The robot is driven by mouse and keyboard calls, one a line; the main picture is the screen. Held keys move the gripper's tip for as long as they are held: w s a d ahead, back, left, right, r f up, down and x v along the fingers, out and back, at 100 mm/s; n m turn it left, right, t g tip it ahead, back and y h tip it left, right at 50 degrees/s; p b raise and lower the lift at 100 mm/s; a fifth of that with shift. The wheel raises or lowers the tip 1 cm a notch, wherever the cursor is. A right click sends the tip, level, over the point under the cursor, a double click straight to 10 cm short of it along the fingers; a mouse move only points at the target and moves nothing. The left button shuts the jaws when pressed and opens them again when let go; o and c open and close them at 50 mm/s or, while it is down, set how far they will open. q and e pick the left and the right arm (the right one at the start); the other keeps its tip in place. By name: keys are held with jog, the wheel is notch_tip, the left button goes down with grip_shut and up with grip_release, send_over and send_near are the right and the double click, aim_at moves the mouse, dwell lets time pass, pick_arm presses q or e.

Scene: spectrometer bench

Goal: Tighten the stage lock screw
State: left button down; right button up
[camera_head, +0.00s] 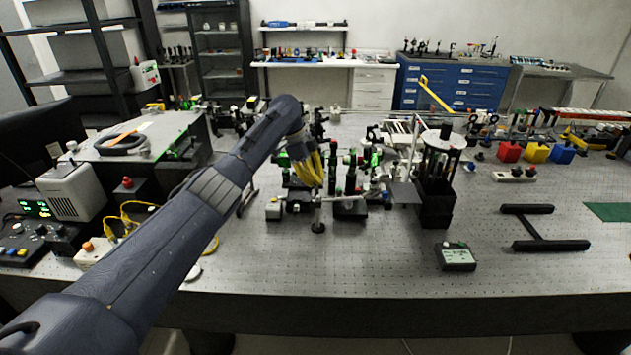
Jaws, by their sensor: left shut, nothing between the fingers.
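My left arm comes in from the lower left and reaches over the optical table. My left gripper (311,172), with yellow fingers, is shut and empty. It points down at the cluster of small black and green optical mounts (351,172) in the middle of the table. The stage lock screw is too small to make out, and the gripper hides part of the cluster. I cannot tell whether the fingertips touch anything. My right gripper is not in view.
A black open-topped holder (435,206) stands right of the cluster, with a small display box (455,257) in front. A black H-shaped frame (548,244) lies at the right. Yellow cables (130,216) and instruments crowd the left. The table's front middle is clear.

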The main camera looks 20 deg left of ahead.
pick_arm(q)
jog(key=c, duration=2.1)
grip_release()
jog(key=shift+a+f, duration=0.15)
jog(key=o, duration=0.7)
jog(key=v, duration=1.2)
